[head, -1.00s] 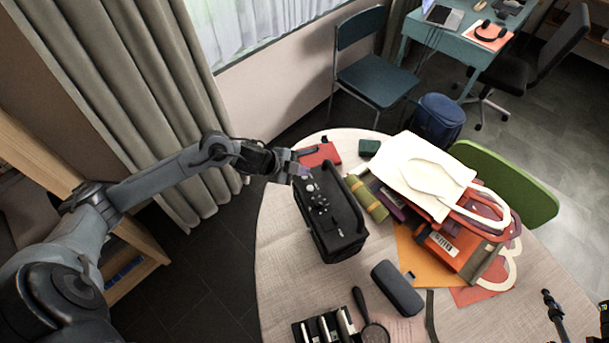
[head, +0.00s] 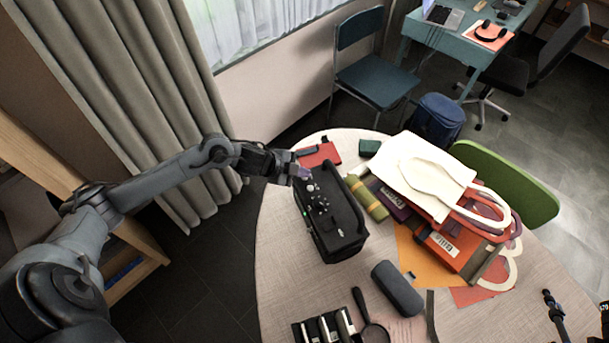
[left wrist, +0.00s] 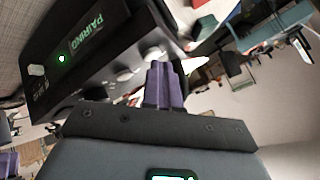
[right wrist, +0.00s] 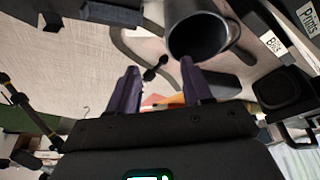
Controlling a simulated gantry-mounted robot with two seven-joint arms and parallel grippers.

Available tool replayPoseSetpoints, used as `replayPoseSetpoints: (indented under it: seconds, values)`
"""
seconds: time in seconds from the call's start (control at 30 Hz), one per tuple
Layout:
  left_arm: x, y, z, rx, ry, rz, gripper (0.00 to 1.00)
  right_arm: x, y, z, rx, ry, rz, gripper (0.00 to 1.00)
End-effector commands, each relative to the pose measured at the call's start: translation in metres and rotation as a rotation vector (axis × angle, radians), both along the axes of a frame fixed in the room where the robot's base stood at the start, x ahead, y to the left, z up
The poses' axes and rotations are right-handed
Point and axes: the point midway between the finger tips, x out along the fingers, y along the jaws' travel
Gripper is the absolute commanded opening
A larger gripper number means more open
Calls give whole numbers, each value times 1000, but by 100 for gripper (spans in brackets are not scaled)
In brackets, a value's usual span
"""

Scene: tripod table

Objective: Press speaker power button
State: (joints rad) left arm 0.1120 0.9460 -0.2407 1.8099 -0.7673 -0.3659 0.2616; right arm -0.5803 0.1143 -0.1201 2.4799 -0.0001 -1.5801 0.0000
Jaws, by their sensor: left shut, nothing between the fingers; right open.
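The black speaker (head: 338,222) stands on the table, with pale knobs and buttons on its upper panel. The left wrist view shows the speaker (left wrist: 80,20) close up, with a lit green dot, a green "PAIRING" display (left wrist: 87,36) and a row of round knobs (left wrist: 125,75). My left gripper (head: 303,174) is shut and empty at the speaker's far end. Its purple fingertips (left wrist: 158,68) are close by the end knob; I cannot tell whether they touch. Which control is the power button is not clear. My right gripper (right wrist: 158,68) is open and empty.
A rolled green-yellow item (head: 367,198) and a pile of bags and books (head: 430,180) lie right of the speaker. A dark case (head: 397,288), a magnifying glass (head: 374,330) and a black holder are nearer. A dark mug (right wrist: 197,35) shows in the right wrist view.

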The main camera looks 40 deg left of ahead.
Motion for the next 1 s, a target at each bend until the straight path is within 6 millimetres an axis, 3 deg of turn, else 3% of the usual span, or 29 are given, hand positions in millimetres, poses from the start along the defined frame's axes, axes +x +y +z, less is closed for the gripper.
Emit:
replayPoseSetpoints:
  seconds: [0.6,1.0]
  values:
    - [-1,0,15,0,2,-1,0,0,-2,19,-11,-1,7,50]
    - [-1,0,16,1,1,0,0,0,-2,19,-8,0,5,50]
